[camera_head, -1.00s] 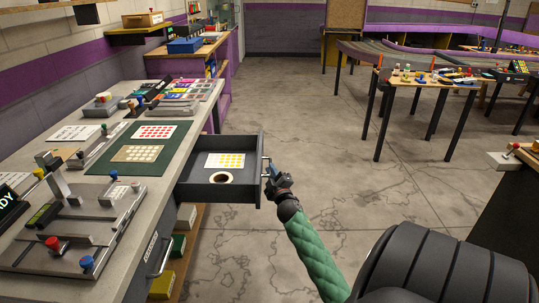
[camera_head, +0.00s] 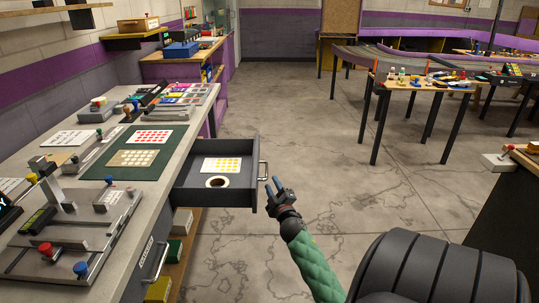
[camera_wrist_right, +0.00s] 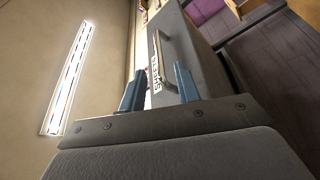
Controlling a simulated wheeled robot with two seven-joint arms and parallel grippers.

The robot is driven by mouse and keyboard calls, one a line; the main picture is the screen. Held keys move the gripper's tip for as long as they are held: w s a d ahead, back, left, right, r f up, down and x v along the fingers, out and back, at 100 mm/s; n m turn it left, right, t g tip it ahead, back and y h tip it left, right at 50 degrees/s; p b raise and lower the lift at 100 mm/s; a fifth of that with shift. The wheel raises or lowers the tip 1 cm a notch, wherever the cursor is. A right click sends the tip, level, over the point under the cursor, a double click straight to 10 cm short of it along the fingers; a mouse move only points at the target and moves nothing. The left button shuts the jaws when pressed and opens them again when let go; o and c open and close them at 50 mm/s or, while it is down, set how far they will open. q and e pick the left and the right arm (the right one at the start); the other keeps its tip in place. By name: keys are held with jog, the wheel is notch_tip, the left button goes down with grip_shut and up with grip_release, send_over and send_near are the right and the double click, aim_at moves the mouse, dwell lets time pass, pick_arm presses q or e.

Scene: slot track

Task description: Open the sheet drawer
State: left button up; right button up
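The sheet drawer (camera_head: 215,197) stands pulled out of the bench, holding a sheet of yellow dots (camera_head: 222,165) and a tape roll (camera_head: 217,181). Its bar handle (camera_head: 262,172) is on the right-hand front face. My left gripper is not in view.
The bench (camera_head: 187,148) carries a green mat (camera_head: 122,170) with dotted sheets and a metal fixture (camera_head: 75,235). Another closed drawer handle (camera_head: 157,261) is lower on the bench front. The floor right of the drawer is clear. A small table (camera_head: 425,84) stands farther back.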

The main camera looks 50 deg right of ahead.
jog(key=shift+v, duration=1.05)
